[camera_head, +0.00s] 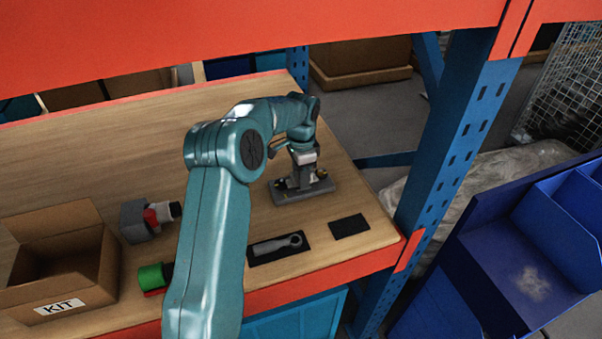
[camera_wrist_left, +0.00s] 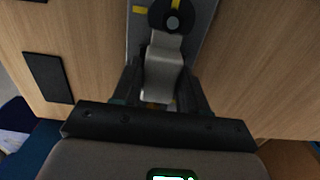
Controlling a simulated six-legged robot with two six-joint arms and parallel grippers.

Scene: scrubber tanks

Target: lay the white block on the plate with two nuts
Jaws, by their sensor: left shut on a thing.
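The grey plate (camera_head: 306,193) lies on the wooden shelf near its right end, with yellow marks on it. It also shows at the top of the left wrist view (camera_wrist_left: 202,22). My left gripper (camera_head: 296,181) points down at the plate. In the left wrist view its two dark fingers (camera_wrist_left: 163,92) are shut on a pale grey-white block (camera_wrist_left: 164,70). The block is over or on the plate; I cannot tell whether it touches. A dark round knob-like part (camera_wrist_left: 172,20) is beyond the block. A small brass-coloured piece (camera_head: 321,173), perhaps a nut, shows beside the gripper. My right gripper is out of view.
A wrench (camera_head: 277,245) lies on a dark mat, and an empty dark mat (camera_head: 349,226) is beside it. A cardboard KIT box (camera_head: 62,262), a grey-and-red part (camera_head: 147,218) and a green part (camera_head: 152,277) stand to the left. A blue upright (camera_head: 452,150) rises at right.

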